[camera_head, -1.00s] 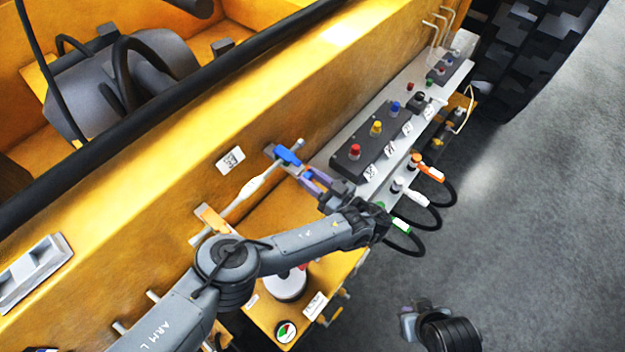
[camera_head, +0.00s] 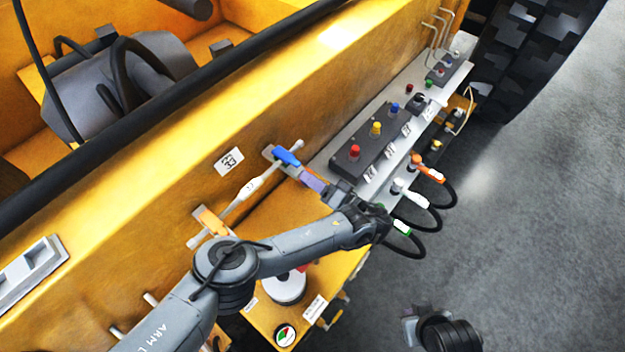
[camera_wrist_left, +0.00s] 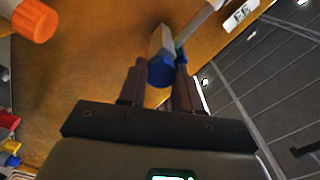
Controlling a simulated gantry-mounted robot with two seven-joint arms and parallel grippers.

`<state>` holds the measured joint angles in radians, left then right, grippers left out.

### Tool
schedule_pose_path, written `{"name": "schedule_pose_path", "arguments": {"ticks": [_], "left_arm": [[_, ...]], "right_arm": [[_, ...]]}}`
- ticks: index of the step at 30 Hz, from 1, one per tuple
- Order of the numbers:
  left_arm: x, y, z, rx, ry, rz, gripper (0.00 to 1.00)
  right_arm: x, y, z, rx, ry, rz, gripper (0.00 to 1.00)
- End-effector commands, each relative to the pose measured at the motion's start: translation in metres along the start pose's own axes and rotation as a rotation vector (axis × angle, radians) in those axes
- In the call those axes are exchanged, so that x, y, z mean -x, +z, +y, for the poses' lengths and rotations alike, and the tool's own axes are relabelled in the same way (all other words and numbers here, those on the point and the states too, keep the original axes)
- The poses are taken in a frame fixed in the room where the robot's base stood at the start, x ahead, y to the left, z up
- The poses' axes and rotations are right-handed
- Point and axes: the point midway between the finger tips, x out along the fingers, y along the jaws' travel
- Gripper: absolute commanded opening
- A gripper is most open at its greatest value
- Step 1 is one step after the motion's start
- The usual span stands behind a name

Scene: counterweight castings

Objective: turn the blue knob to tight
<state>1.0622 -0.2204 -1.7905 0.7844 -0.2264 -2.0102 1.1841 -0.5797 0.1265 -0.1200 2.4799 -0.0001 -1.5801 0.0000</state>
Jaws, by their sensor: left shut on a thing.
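The blue knob (camera_head: 287,157) sits at the upper end of a rod along the yellow wall. In the left wrist view the blue knob (camera_wrist_left: 161,72) is between the two fingers. My left gripper (camera_head: 300,170) is shut on it, coming from the lower right; its fingers also show in the left wrist view (camera_wrist_left: 158,80). The fingers hide part of the knob's sides. I cannot read a tight mark. My right gripper (camera_head: 412,322) is at the bottom right, away from the knob, and its jaws are not clear.
A white sleeve (camera_head: 250,187) and an orange piece (camera_head: 212,221) are lower on the rod. A dark box (camera_head: 365,148) with red, yellow and blue buttons stands to the right. Orange, white and green plugs with black cables hang over the ledge. Grey floor at right is clear.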

Motion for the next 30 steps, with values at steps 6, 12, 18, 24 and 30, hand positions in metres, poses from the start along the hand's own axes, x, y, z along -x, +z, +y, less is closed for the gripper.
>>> {"name": "schedule_pose_path", "arguments": {"ticks": [6, 12, 18, 24, 30], "left_arm": [[-0.0001, 0.0007, 0.0015, -0.202, 0.001, 0.0, 0.03], [-0.0001, 0.0007, 0.0019, -0.365, 0.001, 0.0, 0.03], [-0.0001, 0.0008, 0.0021, -0.485, 0.001, 0.0, 0.03], [-0.0001, 0.0009, 0.0022, -0.555, 0.001, 0.0, 0.03], [-0.0001, 0.0008, 0.0022, -0.583, 0.001, 0.0, 0.03]], "right_arm": [[-0.001, 0.0002, -0.0005, -0.002, -0.001, 0.0, 0.0], [-0.0013, 0.0001, -0.0015, -0.006, -0.005, 0.001, 0.0], [-0.0014, -0.0001, -0.0023, -0.009, -0.007, 0.001, 0.0], [-0.0015, 0.0, -0.0024, -0.009, -0.008, 0.001, 0.0], [-0.0015, 0.0001, -0.0023, -0.009, -0.007, 0.001, 0.0]]}}
